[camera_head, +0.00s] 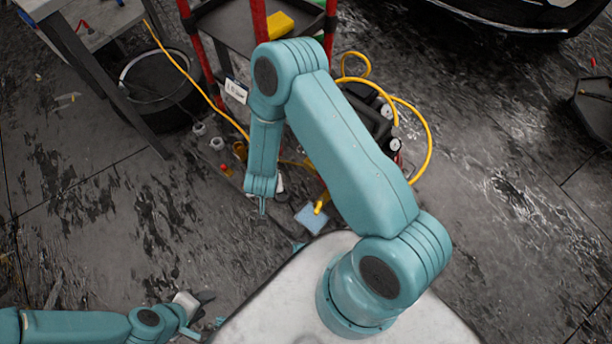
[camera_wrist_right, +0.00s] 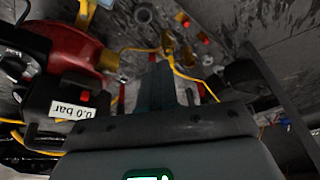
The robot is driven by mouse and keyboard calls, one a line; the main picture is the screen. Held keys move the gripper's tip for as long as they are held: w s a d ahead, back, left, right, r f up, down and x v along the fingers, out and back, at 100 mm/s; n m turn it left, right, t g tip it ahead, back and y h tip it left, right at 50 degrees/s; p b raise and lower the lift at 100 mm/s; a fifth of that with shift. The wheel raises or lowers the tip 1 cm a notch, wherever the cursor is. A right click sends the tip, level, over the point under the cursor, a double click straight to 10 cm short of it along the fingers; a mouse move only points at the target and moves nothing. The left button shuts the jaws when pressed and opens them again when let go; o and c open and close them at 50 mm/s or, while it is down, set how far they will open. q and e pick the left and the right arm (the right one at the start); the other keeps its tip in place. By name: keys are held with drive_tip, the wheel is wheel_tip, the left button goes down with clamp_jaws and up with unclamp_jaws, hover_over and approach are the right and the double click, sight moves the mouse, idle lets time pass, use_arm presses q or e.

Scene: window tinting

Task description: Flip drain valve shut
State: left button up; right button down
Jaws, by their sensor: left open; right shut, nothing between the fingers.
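My right gripper (camera_head: 262,207) is shut and empty, pointing down over the floor at the middle of the head view. Its dark fingers (camera_wrist_right: 163,80) also show in the right wrist view, with brass fittings (camera_wrist_right: 174,46) just beyond them. A red rounded body (camera_wrist_right: 75,48) with a yellow part (camera_wrist_right: 87,12) is at the left there. I cannot tell which of these small parts is the drain valve, or its lever position. My left gripper (camera_head: 205,308) is open at the lower left, away from the fittings. In the head view my right arm hides part of the equipment.
A black compressor with gauges (camera_head: 394,144) and a yellow hose (camera_head: 428,135) stand right of my arm. A box labelled 0.0 bar (camera_wrist_right: 72,108) is at the wrist view's left. A blue cloth (camera_head: 311,218) lies on the floor. A red-framed cart (camera_head: 259,22) stands behind.

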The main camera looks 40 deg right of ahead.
use_arm(q)
wheel_tip(320, 180, down, 17)
drive_tip(key=b, duration=1.3)
use_arm(e)
drive_tip(key=d+f+m+g+h, duration=0.3)
drive_tip(key=f+m+g, duration=0.4)
drive_tip(key=f, duration=1)
drive_tip(key=shift+s+f+m+h, duration=0.2)
drive_tip(key=shift+f+m+h, duration=0.2)
drive_tip(key=shift+h, duration=0.4)
use_arm(q)
drive_tip(key=shift+s, duration=0.1)
use_arm(e)
drive_tip(key=shift+d, duration=0.1)
use_arm(q)
drive_tip(key=f+b, duration=0.2)
drive_tip(key=b, duration=0.1)
drive_tip(key=f+b, duration=0.1)
drive_tip(key=f, duration=0.1)
drive_tip(key=shift+w+a+b, duration=0.35)
drive_tip(key=shift+w, duration=0.05)
use_arm(e)
drive_tip(key=s+d+f, duration=0.6)
drive_tip(key=d+f, duration=0.1)
drive_tip(key=f, duration=0.1)
drive_tip(key=shift+s, duration=0.25)
